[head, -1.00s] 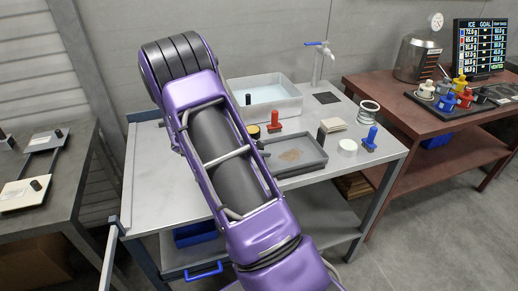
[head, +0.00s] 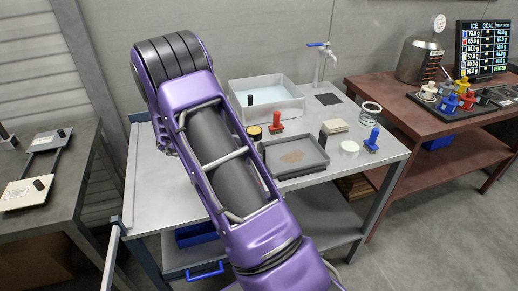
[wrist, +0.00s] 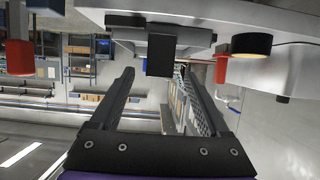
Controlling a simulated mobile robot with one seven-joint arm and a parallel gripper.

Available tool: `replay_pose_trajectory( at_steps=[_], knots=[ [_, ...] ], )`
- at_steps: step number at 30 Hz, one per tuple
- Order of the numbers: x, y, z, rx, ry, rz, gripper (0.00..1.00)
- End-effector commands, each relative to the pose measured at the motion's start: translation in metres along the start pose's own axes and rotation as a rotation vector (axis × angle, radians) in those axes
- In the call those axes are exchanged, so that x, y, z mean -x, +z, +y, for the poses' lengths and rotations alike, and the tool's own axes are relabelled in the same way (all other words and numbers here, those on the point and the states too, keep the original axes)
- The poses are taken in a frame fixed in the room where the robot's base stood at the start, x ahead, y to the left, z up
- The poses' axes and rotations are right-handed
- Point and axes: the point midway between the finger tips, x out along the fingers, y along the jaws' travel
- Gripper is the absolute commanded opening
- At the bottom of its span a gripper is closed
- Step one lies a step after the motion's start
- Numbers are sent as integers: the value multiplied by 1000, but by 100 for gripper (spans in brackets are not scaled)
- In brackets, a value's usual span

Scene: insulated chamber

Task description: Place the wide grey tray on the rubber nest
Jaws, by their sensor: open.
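The wide grey tray (head: 284,171) lies on the middle table, a shallow dark tray with a brownish patch inside and black knobs at its left and right ends. In the wrist view, a black knob (wrist: 160,58) hangs from a grey edge (wrist: 125,31), probably this tray seen upside down. My gripper (wrist: 158,82) is open, its two fingers on either side of that knob's line; I cannot tell whether they touch it. My gripper is hidden behind my purple arm in the head view. A flat dark square (head: 328,99) under the tap may be the rubber nest; I cannot be sure.
A water basin (head: 290,107) stands behind the tray. Close by are a red-handled piece (head: 276,123), a yellow-topped disc (head: 254,132), a white cylinder (head: 349,149), a blue-handled piece (head: 372,140) and a coil (head: 371,110). The table's front right is clear.

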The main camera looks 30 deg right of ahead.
Motion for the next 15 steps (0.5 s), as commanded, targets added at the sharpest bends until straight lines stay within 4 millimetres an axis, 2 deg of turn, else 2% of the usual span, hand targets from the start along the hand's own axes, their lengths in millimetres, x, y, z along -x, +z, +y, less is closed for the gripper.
replay_pose_trajectory(
  at_steps=[1, 6, 10, 15],
  knots=[
    [13, 0, -1, -1, -4, -3, 80],
    [48, 0, 0, 0, -3, -1, 80],
    [66, 0, 0, 0, -2, 0, 80],
    [77, 0, 0, 1, 0, 0, 80]
  ],
)
